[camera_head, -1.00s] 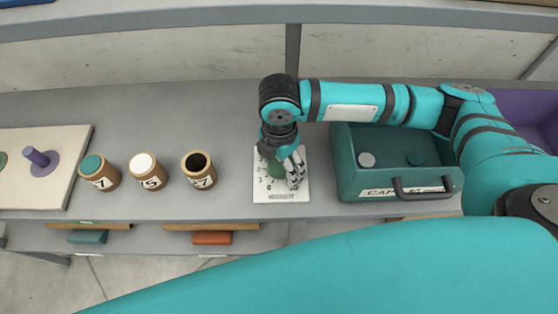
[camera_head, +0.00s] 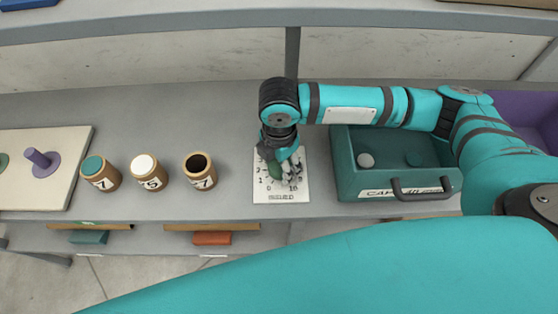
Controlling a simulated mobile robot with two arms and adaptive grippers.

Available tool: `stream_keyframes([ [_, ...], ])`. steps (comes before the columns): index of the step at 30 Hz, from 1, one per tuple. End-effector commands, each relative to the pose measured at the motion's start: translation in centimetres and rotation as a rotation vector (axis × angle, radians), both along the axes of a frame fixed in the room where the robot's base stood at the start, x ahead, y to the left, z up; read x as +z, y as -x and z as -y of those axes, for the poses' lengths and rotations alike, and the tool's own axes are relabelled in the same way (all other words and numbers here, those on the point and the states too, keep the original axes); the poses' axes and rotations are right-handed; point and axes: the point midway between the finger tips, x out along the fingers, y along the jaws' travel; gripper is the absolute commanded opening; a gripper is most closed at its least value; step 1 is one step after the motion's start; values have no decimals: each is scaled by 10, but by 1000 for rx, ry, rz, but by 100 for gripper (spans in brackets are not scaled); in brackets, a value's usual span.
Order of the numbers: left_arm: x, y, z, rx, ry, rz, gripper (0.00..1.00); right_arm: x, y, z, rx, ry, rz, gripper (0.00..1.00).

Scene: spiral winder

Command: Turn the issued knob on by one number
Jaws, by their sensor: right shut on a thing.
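A white dial plate (camera_head: 262,196) printed with a ring of numbers and the word "ISSUED" lies on the grey bench. My right gripper reaches down over the plate and is shut on the knob. My left gripper is not in view.
Three numbered jars (camera_head: 151,173) stand left of the plate. A pale board with a purple peg (camera_head: 41,160) lies further left. A teal caddy (camera_head: 352,185) with a dark handle stands close on the right. Bare bench lies between jars and plate.

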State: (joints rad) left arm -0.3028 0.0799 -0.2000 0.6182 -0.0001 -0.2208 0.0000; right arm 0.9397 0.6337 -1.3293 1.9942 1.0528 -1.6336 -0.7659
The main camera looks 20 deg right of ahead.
Motion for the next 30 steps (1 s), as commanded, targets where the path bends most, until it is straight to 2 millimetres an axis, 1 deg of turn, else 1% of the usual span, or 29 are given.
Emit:
stream_keyframes([
  [1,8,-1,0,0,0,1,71,4,1,0,-17,-1,-3,22],
  [5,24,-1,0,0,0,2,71,6,1,-1,-85,-1,-4,22],
  [8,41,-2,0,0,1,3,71,8,1,-1,-157,0,-6,22],
  [15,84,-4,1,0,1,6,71,9,0,-1,-376,0,-6,22],
  [21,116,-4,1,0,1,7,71,9,-1,-1,-566,0,-5,22],
  [30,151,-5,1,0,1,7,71,6,-2,-1,-814,0,-3,22],
])
